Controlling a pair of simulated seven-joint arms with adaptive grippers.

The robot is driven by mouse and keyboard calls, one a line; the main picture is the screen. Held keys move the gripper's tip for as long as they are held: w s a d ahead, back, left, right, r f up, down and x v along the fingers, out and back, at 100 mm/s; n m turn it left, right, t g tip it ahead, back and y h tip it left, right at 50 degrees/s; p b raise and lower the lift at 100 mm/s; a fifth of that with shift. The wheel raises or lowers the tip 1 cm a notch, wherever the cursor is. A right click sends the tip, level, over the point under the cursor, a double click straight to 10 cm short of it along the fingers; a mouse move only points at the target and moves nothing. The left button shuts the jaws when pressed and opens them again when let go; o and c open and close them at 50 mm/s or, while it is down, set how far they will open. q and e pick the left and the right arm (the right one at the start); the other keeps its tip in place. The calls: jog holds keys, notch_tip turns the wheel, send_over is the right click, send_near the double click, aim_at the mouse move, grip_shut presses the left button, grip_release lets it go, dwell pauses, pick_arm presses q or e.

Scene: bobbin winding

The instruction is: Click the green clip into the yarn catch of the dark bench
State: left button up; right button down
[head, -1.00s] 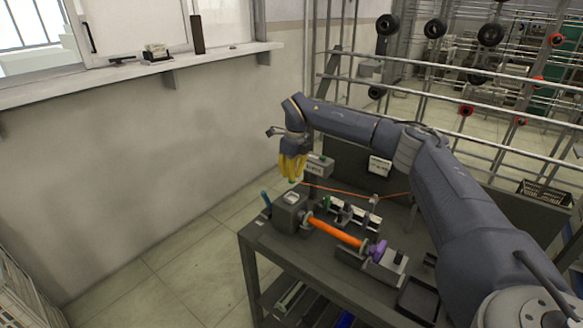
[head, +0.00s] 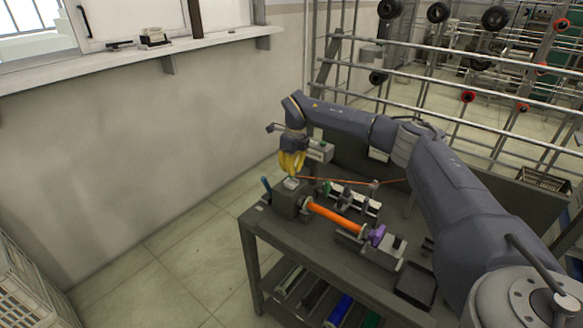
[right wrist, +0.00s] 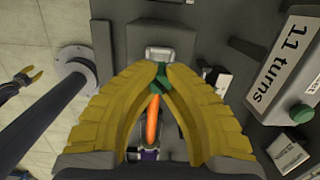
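My right gripper (head: 291,173) has yellow fingers and hangs just above the grey block at the left end of the dark bench (head: 262,226). In the right wrist view its fingers (right wrist: 161,72) are shut on the green clip (right wrist: 160,82). A pale bracket (right wrist: 158,52), possibly the yarn catch, lies just beyond the fingertips; I cannot tell whether the clip touches it. The orange bobbin (head: 335,217) lies level right of the block and shows between the fingers (right wrist: 152,120). What seems to be my left gripper (right wrist: 20,84) is at the wrist view's left edge, away from the clip.
Orange yarn (head: 340,182) runs over the bench behind the bobbin. A purple part (head: 377,234) sits at its right end. A counter reading "11 turns" (right wrist: 284,65) is close right of my gripper. A dark tray (head: 416,286) lies front right.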

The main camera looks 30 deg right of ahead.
aim_at(291, 177)
jog(key=shift+f, duration=1.55)
jog(key=c, duration=1.5)
grip_release()
jog(key=shift+r, duration=0.1)
notch_tip(291, 177, up, 12)
jog(key=s, duration=0.1)
jog(key=shift+s+d, duration=0.15)
